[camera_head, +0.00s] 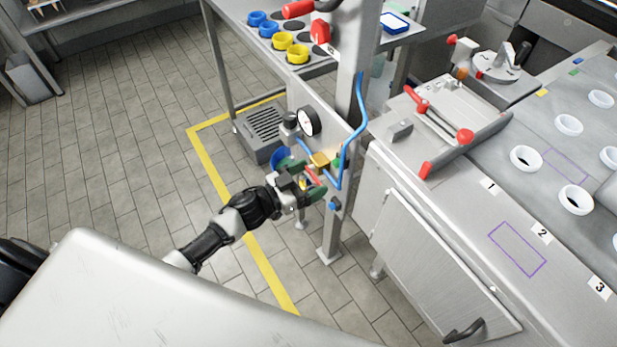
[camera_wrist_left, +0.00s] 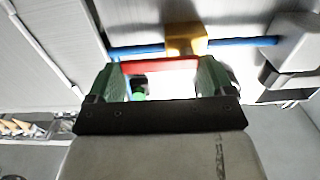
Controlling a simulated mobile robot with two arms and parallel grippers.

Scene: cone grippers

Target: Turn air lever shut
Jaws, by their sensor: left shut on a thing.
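The air lever (camera_head: 312,176) is a small red handle on the air panel at the metal post. In the left wrist view the red lever (camera_wrist_left: 158,66) lies crosswise between the green fingertips. A yellow fitting (camera_wrist_left: 186,40) with blue tubing sits just behind it, and the fitting also shows in the head view (camera_head: 319,159). My left gripper (camera_head: 306,180) is at the panel, its two green fingers shut on the lever. The gripper hides part of the lever and valve in the head view. My right gripper is not in view.
A pressure gauge (camera_head: 308,121) and a blue hose (camera_head: 357,125) are close above the gripper. A steel counter (camera_head: 400,170) with a red-handled clamp (camera_head: 437,115) stands to the right. A table (camera_head: 235,12) with blue and yellow rings is behind. Floor to the left is clear.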

